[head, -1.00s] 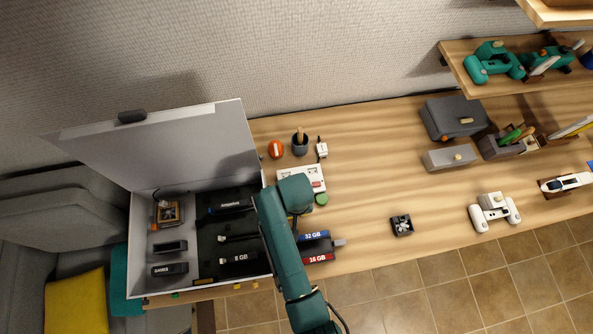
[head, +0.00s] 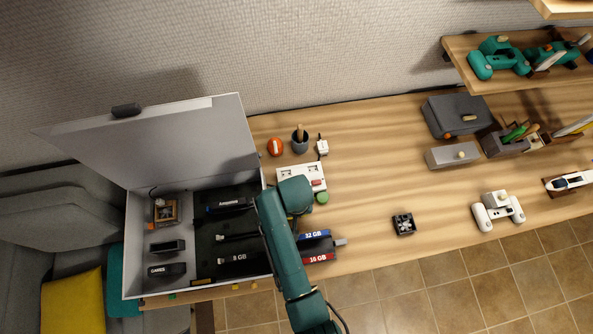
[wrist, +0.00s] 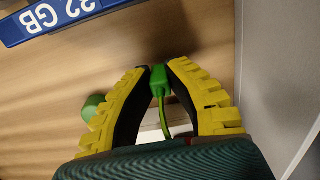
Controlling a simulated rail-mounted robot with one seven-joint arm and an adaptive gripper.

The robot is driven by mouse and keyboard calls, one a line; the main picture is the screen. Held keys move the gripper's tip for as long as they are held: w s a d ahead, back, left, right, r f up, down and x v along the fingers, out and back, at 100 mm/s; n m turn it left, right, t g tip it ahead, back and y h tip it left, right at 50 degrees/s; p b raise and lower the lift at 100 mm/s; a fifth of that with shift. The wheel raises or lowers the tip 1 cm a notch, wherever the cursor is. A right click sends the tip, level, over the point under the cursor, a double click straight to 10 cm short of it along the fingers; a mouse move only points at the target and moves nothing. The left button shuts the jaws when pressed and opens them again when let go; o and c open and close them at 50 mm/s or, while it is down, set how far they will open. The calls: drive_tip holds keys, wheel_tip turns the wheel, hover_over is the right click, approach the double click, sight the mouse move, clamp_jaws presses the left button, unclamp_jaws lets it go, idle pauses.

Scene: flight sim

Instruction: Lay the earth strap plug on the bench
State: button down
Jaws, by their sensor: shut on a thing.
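In the wrist view my gripper (wrist: 158,72), with yellow ridged fingers and dark pads, is shut on a small green plug (wrist: 159,82). A green cord runs from the plug back between the fingers. I take this to be the earth strap plug. Bare wood of the bench (wrist: 120,50) lies beyond the fingertips; I cannot tell whether the plug touches it. In the head view my arm hides the gripper and the plug; the bench (head: 370,180) stretches to the right of the arm.
An open white case (head: 133,245) stands left of my arm; a pale wall (wrist: 285,70) edges the wrist view's right side. A blue 32 GB stick (wrist: 50,18) lies near the fingers. A green round piece (head: 321,198) lies right of the arm. A small fan (head: 404,224) lies farther right, with clear bench around it.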

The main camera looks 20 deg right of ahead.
drive_tip(key=c, duration=1)
unclamp_jaws()
drive_tip(key=shift+c, duration=0.2)
drive_tip(key=shift+r, duration=0.1)
wheel_tip(320, 180, up, 12)
